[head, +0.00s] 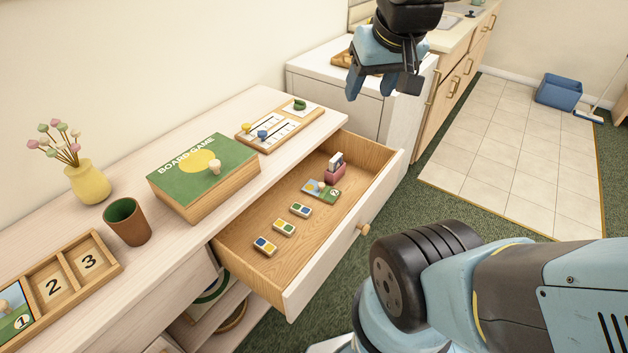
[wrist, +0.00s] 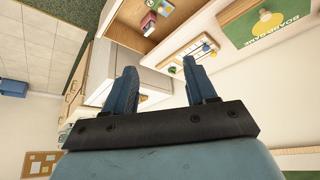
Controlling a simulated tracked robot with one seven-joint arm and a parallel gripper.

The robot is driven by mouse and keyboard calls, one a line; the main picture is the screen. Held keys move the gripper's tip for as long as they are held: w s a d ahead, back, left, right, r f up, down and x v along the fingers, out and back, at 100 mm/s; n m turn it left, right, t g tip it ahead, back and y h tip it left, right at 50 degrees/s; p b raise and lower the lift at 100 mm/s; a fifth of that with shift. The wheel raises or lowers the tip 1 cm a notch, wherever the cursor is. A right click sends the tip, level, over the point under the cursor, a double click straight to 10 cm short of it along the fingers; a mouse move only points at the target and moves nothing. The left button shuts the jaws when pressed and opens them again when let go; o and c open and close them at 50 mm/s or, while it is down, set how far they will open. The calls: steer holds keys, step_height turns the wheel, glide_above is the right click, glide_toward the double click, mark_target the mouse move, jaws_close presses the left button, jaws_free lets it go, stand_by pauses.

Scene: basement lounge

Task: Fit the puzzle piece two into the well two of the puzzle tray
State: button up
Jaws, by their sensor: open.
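Puzzle piece two (head: 328,196), a flat picture tile with a pale knob and a small "2", lies in the open drawer (head: 250,236), close to a pink holder with cards. The wooden puzzle tray (head: 113,267) is on the sideboard at the lower left, partly cut off by the frame. Its well two (head: 54,288) is empty and shows a "2"; well three is also empty. Piece one sits in the first well. My gripper (head: 380,90) is open and empty, high up beyond the drawer's far end. Its two fingers are apart in the wrist view (wrist: 158,68).
Several small domino-like tiles (head: 284,228) and the pink holder (head: 334,168) share the drawer. On the sideboard stand a board game box (head: 190,180) with a knob on top, a brown cup (head: 127,222), a yellow vase (head: 87,182) and a sliding-peg board (head: 262,142).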

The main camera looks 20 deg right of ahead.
steer(key=w+d+f, duration=0.1)
steer(key=w+f, duration=0.6)
steer(key=w, duration=0.2)
steer(key=m+g, duration=0.1)
steer(key=g, duration=0.1)
glide_above(322, 185)
steer(key=s, duration=0.2)
steer(key=shift+d+f, duration=0.2)
steer(key=shift+f, duration=17.5)
steer(key=x, duration=0.4)
steer(key=shift+w+a, duration=0.25)
steer(key=shift+a, duration=0.05)
steer(key=shift+w+f, duration=0.2)
steer(key=shift+f, duration=0.35)
steer(key=shift+c, duration=0.3)
jaws_close()
